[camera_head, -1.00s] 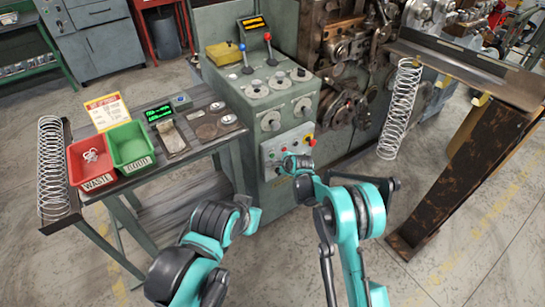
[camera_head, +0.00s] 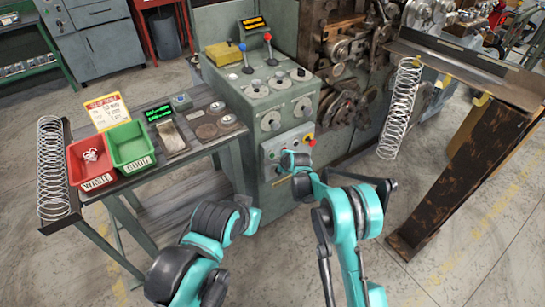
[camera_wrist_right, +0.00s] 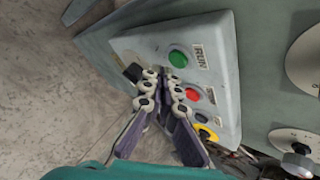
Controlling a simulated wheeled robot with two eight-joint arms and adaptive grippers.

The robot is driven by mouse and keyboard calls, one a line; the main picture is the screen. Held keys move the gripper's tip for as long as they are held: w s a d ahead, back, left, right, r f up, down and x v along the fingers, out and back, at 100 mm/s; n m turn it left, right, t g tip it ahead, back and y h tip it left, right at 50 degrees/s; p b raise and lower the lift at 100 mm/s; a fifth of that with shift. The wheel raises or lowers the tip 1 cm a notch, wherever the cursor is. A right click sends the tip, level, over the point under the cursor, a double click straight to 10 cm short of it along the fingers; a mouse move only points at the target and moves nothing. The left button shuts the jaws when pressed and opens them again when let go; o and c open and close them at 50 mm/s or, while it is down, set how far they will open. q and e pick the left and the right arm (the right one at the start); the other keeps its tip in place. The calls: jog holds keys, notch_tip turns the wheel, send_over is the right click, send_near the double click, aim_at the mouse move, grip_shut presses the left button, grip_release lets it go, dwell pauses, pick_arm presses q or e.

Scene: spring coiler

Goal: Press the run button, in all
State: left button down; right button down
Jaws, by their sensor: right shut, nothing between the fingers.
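In the right wrist view, the green run button (camera_wrist_right: 178,58) sits on a grey control box beside a printed "RUN" label (camera_wrist_right: 200,57). My right gripper (camera_wrist_right: 163,74) is shut and empty. Its fingertips show just below the green button in the picture; I cannot tell whether they touch the box. The control box (camera_head: 268,153) stands on the front of the green machine in the head view, partly behind my right wrist. My left arm is in the head view, but its gripper does not show.
On the same box are a red button (camera_wrist_right: 192,95) and a yellow-ringed control (camera_wrist_right: 207,132). Left of the machine stands a table with a red waste bin (camera_head: 90,160), a green good bin (camera_head: 130,145) and a scale (camera_head: 171,138).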

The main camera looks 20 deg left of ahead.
jog(key=shift+a, duration=0.1)
dwell(0.6)
jog(key=shift+w+a, duration=0.25)
jog(key=shift+w, duration=0.05)
